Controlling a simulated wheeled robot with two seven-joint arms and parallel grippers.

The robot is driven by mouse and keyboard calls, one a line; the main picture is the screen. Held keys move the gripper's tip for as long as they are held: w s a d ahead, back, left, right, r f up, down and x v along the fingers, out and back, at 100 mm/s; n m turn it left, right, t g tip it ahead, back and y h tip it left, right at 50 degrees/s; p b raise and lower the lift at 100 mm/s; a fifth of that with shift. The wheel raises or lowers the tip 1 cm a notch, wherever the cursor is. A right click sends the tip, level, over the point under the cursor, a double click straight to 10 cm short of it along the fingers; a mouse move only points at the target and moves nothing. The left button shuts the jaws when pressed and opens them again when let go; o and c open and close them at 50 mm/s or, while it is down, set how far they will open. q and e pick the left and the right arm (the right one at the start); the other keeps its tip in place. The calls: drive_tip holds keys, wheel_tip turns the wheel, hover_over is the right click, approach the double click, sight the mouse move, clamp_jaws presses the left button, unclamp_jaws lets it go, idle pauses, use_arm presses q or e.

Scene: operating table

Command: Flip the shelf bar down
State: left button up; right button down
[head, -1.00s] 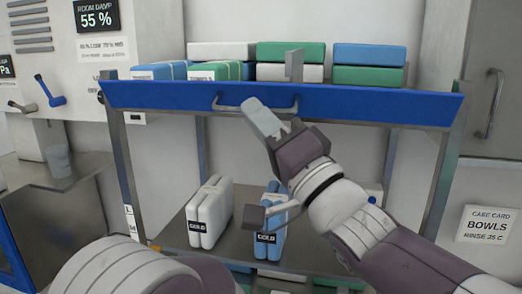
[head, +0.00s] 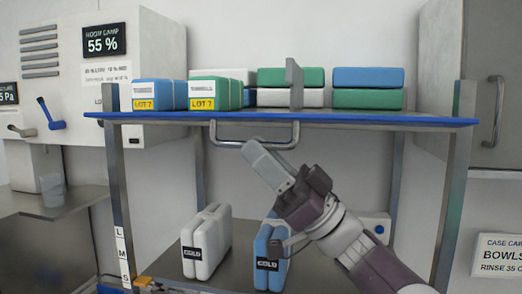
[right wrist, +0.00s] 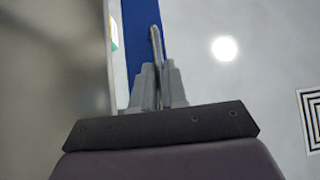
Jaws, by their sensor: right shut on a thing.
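The blue shelf bar (head: 400,121) shows as a thin, nearly level strip along the front edge of the upper shelf, below the packs. Its grey U-shaped handle (head: 226,144) hangs below the strip. My right gripper (head: 252,150) reaches up from the lower right, its fingers at the handle's lower run. In the right wrist view the right gripper (right wrist: 158,75) is shut on the grey handle (right wrist: 155,38), with the blue bar (right wrist: 138,40) behind it. The fingers hide part of the handle in the head view. My left gripper is out of view.
Packs with LOT 7 labels (head: 202,96) and stacked green, blue and white packs stand on the upper shelf, around an upright grey plate (head: 294,82). White (head: 206,243) and blue (head: 270,262) COLD packs stand below. Metal posts (head: 117,180) flank the shelf.

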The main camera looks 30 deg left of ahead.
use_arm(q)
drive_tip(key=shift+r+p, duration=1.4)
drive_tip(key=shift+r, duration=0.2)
use_arm(e)
drive_tip(key=shift+w+a+f+n+g+h, duration=0.1)
drive_tip(key=shift+w+f+n+g+h, duration=0.15)
drive_tip(key=shift+n+g+h, duration=0.75)
drive_tip(key=shift+w+f+n+g+h, duration=0.2)
drive_tip(key=shift+n+g+h, duration=0.35)
drive_tip(key=shift+n+g, duration=0.95)
drive_tip(key=shift+w+a+f+n+g+h, duration=0.25)
drive_tip(key=shift+n+g+h, duration=0.5)
drive_tip(key=shift+n, duration=0.95)
drive_tip(key=shift+d+r, duration=0.15)
drive_tip(key=shift+d, duration=0.05)
drive_tip(key=c, duration=1.3)
unclamp_jaws()
drive_tip(key=shift+c, duration=0.2)
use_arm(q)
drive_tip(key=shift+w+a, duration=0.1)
use_arm(e)
drive_tip(key=shift+o, duration=0.9)
drive_tip(key=shift+w+a, duration=0.1)
drive_tip(key=shift+w, duration=0.15)
use_arm(q)
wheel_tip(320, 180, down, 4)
drive_tip(key=b, duration=0.4)
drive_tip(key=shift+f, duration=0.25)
use_arm(e)
drive_tip(key=v, duration=1.3)
